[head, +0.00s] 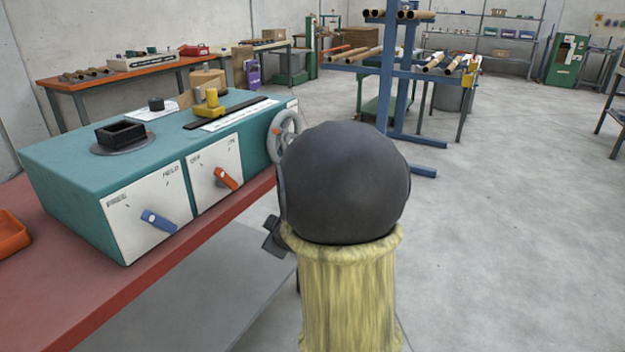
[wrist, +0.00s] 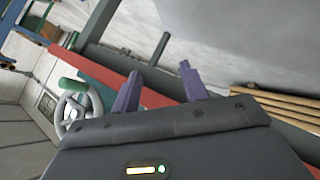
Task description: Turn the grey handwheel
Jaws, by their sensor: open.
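The grey handwheel (head: 288,112) is on the right end of the teal machine (head: 75,165). My dark, rounded arm joint and yellowish sleeve hide part of it in the head view. In the wrist view the handwheel (wrist: 97,99) shows at the left, with a green handle at its rim. My gripper (wrist: 160,70) has two purple fingers, spread apart with nothing between them. The handwheel is to the left of the fingers in that view, apart from them. In the head view my gripper is mostly hidden behind my arm.
The machine stands on a red bench (head: 150,285); its front has a blue lever (head: 158,221) and an orange lever (head: 226,178). An orange tray (head: 12,237) is at the left. A blue rack (head: 388,75) with tubes stands behind. The floor at right is clear.

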